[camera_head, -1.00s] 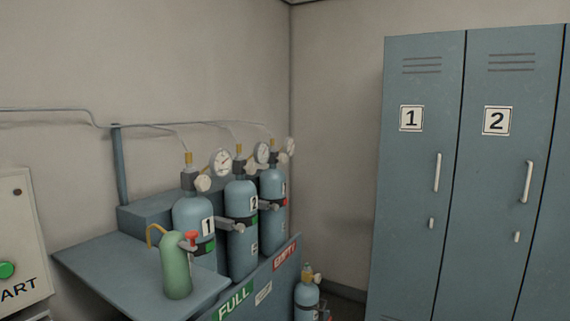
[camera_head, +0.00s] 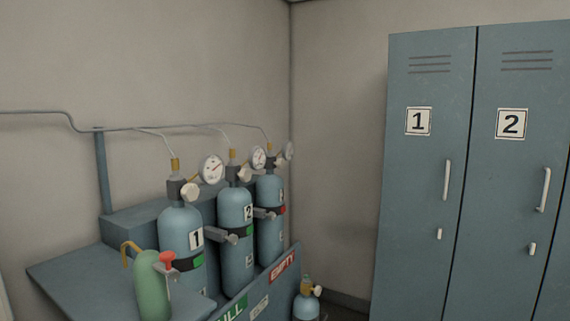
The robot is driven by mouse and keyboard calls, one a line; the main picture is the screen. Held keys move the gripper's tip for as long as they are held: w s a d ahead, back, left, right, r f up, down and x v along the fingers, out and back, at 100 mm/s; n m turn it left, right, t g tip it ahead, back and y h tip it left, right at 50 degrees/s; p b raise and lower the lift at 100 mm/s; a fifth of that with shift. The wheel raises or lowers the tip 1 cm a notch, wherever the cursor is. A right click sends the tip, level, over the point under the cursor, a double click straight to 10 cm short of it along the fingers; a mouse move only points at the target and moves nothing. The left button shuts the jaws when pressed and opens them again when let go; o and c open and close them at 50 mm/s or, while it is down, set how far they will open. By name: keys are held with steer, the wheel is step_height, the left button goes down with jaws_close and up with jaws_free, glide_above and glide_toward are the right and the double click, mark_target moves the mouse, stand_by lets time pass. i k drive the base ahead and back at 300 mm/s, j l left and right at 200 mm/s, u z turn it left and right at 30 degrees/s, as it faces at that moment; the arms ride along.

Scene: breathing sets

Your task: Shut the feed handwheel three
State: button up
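Three blue-grey gas cylinders stand in a row on a rack. Cylinder 1 (camera_head: 180,225) is nearest, cylinder 2 (camera_head: 235,215) is in the middle, and the third cylinder (camera_head: 268,190) is farthest back, its number mostly hidden. Cylinders 1 and 2 show green tags, the third a red one. Each has a valve and a round gauge on top. A pale handwheel (camera_head: 189,193) shows on cylinder 1 and another (camera_head: 245,174) on cylinder 2. At the third cylinder's top a pale round part (camera_head: 280,160) is small and partly covered. My gripper is not in view.
A green bottle (camera_head: 152,290) with a red knob stands on the bench (camera_head: 75,272) at the lower left. A small cylinder (camera_head: 306,305) stands beyond the rack's front panel with the EMPTY sign (camera_head: 282,265). Lockers 1 (camera_head: 425,190) and 2 (camera_head: 510,200) fill the right side.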

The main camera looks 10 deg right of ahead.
mark_target(280, 163)
steer(key=i+l, duration=0.65)
steer(key=i, duration=0.15)
steer(key=i+l, duration=0.65)
steer(key=i, duration=0.15)
